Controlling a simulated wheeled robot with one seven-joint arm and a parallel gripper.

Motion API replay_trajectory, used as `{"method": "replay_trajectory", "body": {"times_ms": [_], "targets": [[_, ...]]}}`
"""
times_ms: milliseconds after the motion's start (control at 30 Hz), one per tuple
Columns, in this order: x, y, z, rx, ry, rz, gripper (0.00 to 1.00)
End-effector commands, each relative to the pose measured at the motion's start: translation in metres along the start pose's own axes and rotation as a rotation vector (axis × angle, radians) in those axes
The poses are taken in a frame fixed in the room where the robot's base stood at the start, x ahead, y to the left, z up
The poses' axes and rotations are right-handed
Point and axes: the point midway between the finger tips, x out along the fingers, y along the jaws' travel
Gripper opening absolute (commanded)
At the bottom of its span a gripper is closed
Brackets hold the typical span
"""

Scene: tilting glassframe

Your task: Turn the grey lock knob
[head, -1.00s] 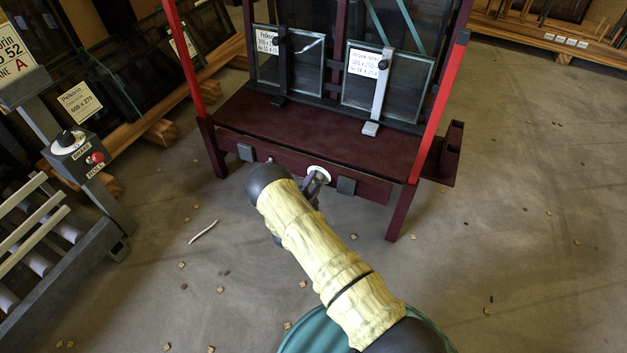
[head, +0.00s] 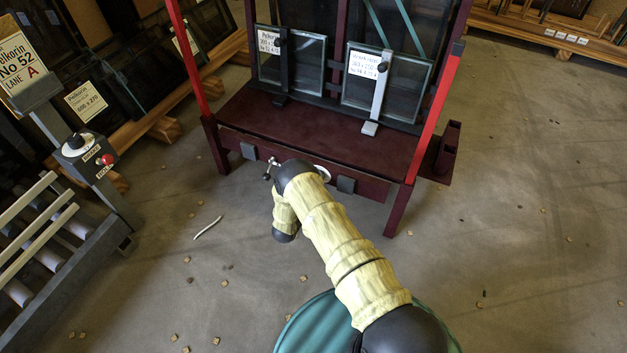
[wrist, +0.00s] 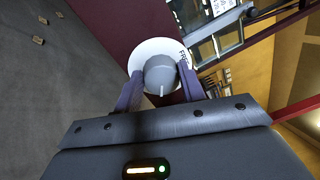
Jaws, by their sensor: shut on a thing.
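The grey lock knob (wrist: 160,75) is round, with a pale pointer line, and stands on a white disc (wrist: 150,48) with partly hidden dark lettering. In the wrist view my gripper (wrist: 160,88) has its two purple-grey fingers on either side of the knob, shut on it. The pointer line faces the lower edge of the wrist view. In the head view part of the white disc (head: 322,173) shows on the dark red front beam (head: 365,186). My arm hides the knob and my fingers there.
The dark red rack (head: 315,125) holds two small glass frames, with red posts at both sides. A small metal handle (head: 270,166) sticks out of the beam left of my arm. A roller stand with a control box (head: 85,150) is at left. The floor at right is open.

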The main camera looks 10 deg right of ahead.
Motion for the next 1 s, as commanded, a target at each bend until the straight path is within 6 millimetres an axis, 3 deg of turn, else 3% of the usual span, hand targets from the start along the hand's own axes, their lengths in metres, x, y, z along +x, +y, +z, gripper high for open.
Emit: {"method": "replay_trajectory", "body": {"times_ms": [367, 400, 500, 833, 1000], "targets": [[-0.003, 0.002, 0.002, 0.009, -0.004, 0.005, 0.17], [-0.003, 0.002, 0.002, 0.009, -0.004, 0.005, 0.44], [-0.002, 0.002, 0.002, 0.008, -0.003, 0.005, 0.61], [-0.003, 0.0, 0.001, 0.006, -0.001, 0.002, 0.61], [-0.018, -0.001, 0.002, 0.006, -0.001, 0.005, 0.61]]}}
